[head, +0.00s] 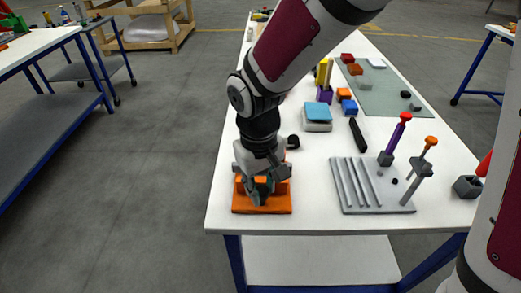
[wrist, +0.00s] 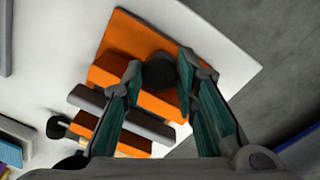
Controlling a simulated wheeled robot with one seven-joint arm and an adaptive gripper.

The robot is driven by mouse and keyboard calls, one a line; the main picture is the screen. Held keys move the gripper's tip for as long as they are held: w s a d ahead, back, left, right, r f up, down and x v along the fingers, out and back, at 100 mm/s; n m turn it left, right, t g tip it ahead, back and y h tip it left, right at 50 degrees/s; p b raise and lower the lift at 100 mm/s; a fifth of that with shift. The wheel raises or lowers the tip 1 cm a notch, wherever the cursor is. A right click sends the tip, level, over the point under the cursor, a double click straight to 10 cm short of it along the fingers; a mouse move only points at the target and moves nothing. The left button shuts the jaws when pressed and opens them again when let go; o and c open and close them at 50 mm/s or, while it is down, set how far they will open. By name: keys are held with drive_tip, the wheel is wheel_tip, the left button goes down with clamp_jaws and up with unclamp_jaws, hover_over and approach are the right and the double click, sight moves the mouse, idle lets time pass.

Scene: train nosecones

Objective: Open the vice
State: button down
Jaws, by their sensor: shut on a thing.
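The vice (head: 262,208) has an orange base and stands near the front left corner of the white table. In the wrist view, the vice (wrist: 122,38) shows its orange body, grey jaw bars across it and a dark round knob (wrist: 160,73) at one end. My gripper (head: 262,190) reaches down over the vice from above and hides much of it in the head view. In the wrist view, the fingertips of my gripper (wrist: 159,66) sit on either side of the dark knob, shut on it. The gap between the vice jaws is partly hidden by a finger.
A grey rack plate (head: 372,207) with ribs and upright tools stands to the right of the vice. A blue-topped box (head: 317,113), a black bar (head: 357,134) and a small black round thing (head: 293,142) lie behind. The table's front and left edges are close to the vice.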

sight(260, 191)
drive_tip(key=shift+n+p, duration=0.4)
drive_tip(key=shift+n, duration=1.1)
drive_tip(key=shift+w+a+r, duration=0.1)
drive_tip(key=shift+a, duration=0.05)
drive_tip(key=c, duration=1.2)
unclamp_jaws()
drive_tip(key=shift+c, duration=0.2)
drive_tip(key=shift+r, duration=3.95)
drive_tip(key=shift+s, duration=0.2)
